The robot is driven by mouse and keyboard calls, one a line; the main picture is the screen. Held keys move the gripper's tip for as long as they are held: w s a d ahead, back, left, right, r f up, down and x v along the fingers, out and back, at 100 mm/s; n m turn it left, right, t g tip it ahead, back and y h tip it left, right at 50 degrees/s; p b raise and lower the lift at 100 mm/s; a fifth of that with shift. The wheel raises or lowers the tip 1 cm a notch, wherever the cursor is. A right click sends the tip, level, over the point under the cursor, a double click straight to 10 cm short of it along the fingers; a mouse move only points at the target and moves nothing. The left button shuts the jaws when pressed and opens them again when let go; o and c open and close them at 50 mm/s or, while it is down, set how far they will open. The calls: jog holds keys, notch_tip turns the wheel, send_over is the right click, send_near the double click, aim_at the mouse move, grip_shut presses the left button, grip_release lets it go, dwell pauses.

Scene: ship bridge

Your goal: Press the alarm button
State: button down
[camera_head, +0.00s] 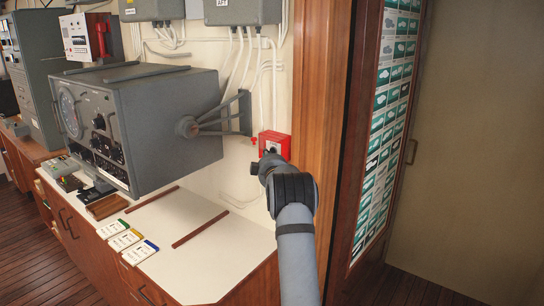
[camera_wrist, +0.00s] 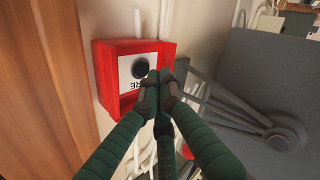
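The alarm button is a round black button (camera_wrist: 140,68) on a white plate inside a red box (camera_wrist: 104,80) on the wall. Part of the word "FIRE" shows on the plate. In the head view the red box (camera_head: 283,142) is beyond the end of my arm, which hides its lower part. My gripper (camera_wrist: 160,78) has its fingertips together, with nothing seen between them. In the wrist view the tips overlap the lower right of the white plate, just beside the button. I cannot tell whether they touch it.
A large grey radar-like console (camera_head: 150,115) with a wall bracket (camera_head: 225,118) stands left of the red box. Below is a white counter (camera_head: 190,255) with coloured cards (camera_head: 128,240). A wooden post (camera_head: 312,80) is close on the right. A small red fitting (camera_head: 254,141) is beside the box.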

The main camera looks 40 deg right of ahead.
jog(key=shift+a, duration=0.1)
jog(key=a+b, duration=0.2)
jog(key=s+a+b, duration=0.1)
jog(key=a+b, duration=0.1)
jog(key=b, duration=0.1)
jog(key=shift+a, duration=0.4)
dwell(0.7)
jog(key=p, duration=0.2)
jog(key=d+p, duration=0.1)
jog(key=p, duration=0.2)
jog(key=shift+w+d+r, duration=0.2)
jog(key=shift+d+r, duration=0.1)
jog(key=shift+r, duration=0.05)
jog(key=p, duration=0.4)
